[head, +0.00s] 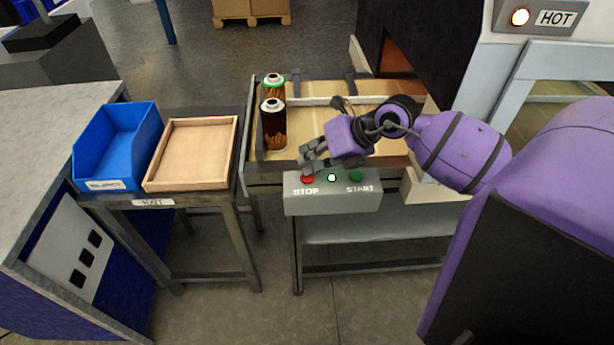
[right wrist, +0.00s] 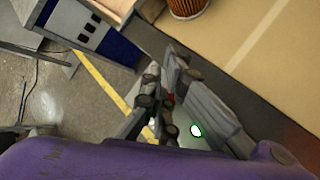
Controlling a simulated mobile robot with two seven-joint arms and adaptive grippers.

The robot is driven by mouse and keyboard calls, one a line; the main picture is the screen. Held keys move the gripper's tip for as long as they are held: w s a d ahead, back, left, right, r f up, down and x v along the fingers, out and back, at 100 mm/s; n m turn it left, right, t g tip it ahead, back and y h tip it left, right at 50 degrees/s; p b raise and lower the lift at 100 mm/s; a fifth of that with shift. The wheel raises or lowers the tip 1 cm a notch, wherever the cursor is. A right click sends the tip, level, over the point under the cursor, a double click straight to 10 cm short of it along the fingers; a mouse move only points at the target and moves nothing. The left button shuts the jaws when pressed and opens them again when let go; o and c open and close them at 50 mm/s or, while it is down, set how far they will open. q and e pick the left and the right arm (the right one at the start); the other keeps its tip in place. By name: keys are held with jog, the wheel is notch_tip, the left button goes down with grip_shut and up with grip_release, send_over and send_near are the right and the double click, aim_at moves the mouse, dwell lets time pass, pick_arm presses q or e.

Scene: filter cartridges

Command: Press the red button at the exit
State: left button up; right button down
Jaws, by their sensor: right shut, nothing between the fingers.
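The red button (head: 307,179) is at the left end of a grey control box (head: 333,201), above the word STOP. A small part of red also shows beside my fingers in the right wrist view (right wrist: 170,99). A lit lamp (head: 332,178) and a green START button (head: 355,177) sit to its right. My right gripper (head: 308,167) is shut and empty, its fingertips pointing down right at the red button. I cannot tell whether they touch it. The fingers partly cover the button in the right wrist view. My left gripper is not in view.
A wooden tray (head: 190,183) and a blue bin (head: 112,150) sit on a stand at the left. A machine with a lit HOT sign (head: 555,18) is at the right.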

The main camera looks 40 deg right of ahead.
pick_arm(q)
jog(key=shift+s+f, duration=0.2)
pick_arm(e)
jog(key=shift+f, duration=0.55)
dwell(0.4)
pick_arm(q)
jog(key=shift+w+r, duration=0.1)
pick_arm(e)
jog(key=shift+r, duration=0.1)
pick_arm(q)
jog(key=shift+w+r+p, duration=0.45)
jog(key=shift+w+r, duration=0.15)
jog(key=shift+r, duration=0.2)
pick_arm(e)
jog(key=shift+r, duration=0.8)
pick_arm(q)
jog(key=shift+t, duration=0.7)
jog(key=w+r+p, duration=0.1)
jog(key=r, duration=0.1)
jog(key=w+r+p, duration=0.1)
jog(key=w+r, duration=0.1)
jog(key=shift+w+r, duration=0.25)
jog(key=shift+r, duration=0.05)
pick_arm(e)
notch_tip(320, 180, up, 5)
